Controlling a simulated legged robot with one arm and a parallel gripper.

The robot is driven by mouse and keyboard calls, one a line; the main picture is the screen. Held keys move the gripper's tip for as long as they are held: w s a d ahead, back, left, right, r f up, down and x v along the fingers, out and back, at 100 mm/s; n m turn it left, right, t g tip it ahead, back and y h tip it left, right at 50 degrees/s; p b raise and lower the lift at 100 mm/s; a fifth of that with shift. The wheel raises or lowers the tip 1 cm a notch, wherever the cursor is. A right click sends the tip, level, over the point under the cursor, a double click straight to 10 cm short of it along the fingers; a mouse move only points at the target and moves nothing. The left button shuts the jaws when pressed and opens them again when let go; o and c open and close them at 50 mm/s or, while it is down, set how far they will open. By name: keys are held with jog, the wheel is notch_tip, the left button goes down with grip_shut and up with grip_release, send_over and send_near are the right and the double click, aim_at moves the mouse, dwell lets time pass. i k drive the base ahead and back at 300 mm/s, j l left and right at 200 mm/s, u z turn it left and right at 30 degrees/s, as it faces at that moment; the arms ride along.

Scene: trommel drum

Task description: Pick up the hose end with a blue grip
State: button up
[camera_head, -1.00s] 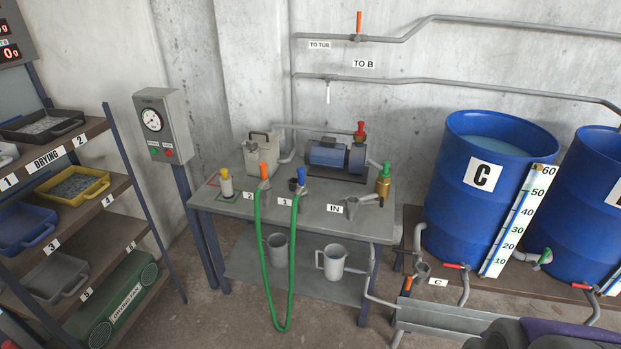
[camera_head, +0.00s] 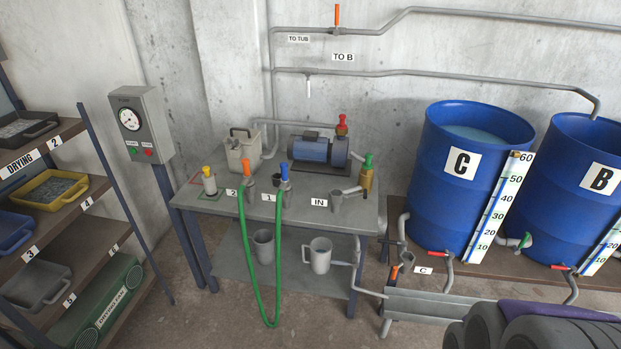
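The hose end with a blue grip (camera_head: 284,173) stands upright on the grey table (camera_head: 305,222), at a grey holder just right of the label "1". The green hose (camera_head: 258,308) hangs from it in a long loop in front of the table. The hose's other end has an orange grip (camera_head: 248,168) and stands upright to the left, by the label "2". My gripper is not in view, so I cannot see whether it is open or shut.
On the table are a blue pump (camera_head: 310,150), a yellow-topped bottle (camera_head: 209,181) and a brass piece with a green top (camera_head: 367,172). Blue barrels (camera_head: 465,205) stand right, shelves (camera_head: 60,220) left. A grey rounded bulk (camera_head: 540,332) fills the lower right corner. Floor shows before the table.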

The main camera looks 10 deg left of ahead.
aim_at(285, 185)
jog(key=i+j+z, duration=0.1)
jog(key=z, duration=0.25)
jog(key=j+z, duration=0.35)
jog(key=i+j+z, duration=0.1)
jog(key=z, duration=0.3)
jog(key=j+z, duration=0.15)
jog(key=j, duration=0.65)
jog(key=j+z, duration=0.1)
jog(key=j, duration=0.75)
jog(key=j+z, duration=0.15)
jog(key=j, duration=0.65)
jog(key=k+j+z, duration=0.15)
jog(key=j, duration=0.65)
